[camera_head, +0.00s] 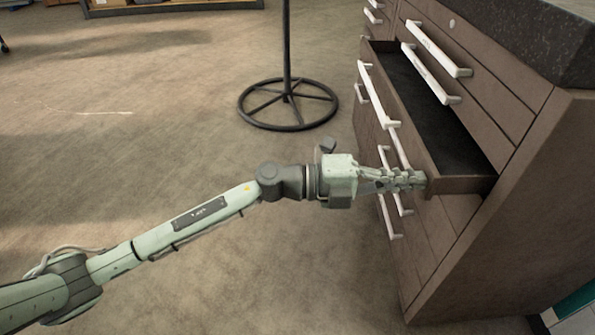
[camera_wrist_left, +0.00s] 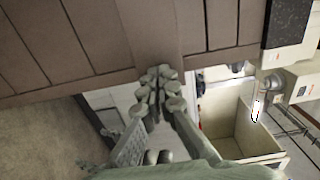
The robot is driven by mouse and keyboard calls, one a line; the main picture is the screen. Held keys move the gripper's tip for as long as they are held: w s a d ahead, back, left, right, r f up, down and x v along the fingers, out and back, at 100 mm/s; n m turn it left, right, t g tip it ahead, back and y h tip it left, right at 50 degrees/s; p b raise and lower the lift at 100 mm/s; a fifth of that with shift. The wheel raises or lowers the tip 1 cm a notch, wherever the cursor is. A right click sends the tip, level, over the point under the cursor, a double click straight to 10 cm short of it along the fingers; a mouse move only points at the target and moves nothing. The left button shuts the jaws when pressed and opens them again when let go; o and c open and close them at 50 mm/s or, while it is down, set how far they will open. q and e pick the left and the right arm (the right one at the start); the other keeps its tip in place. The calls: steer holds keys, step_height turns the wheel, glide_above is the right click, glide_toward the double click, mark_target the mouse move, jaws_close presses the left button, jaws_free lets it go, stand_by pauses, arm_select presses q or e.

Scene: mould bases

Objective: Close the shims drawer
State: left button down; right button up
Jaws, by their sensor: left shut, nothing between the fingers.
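The open drawer (camera_head: 465,186) sticks out of a brown cabinet (camera_head: 520,200) at the right of the head view. Its dark inside looks empty, and a long white handle (camera_head: 378,95) runs along its front. I cannot read a label that marks it as the shims drawer. My left gripper (camera_head: 422,180) is shut and empty, with its fingertips at the near end of the drawer front. They look touching or nearly so. The left wrist view shows the shut fingers (camera_wrist_left: 158,88) against a brown panel (camera_wrist_left: 140,30). My right gripper is not in view.
Other drawers with white handles (camera_head: 436,50) sit above and below the open one. A dark speckled top (camera_head: 520,35) covers the cabinet. A round stand base (camera_head: 288,104) is on the floor behind my arm. The floor at left is clear.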

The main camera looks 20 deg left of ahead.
mark_target(471, 178)
arm_select(q)
steer(key=p+x, duration=0.2)
steer(key=x, duration=0.9)
steer(key=shift+d, duration=0.2)
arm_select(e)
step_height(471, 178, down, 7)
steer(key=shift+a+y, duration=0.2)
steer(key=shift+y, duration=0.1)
arm_select(q)
steer(key=shift+w+r, duration=0.1)
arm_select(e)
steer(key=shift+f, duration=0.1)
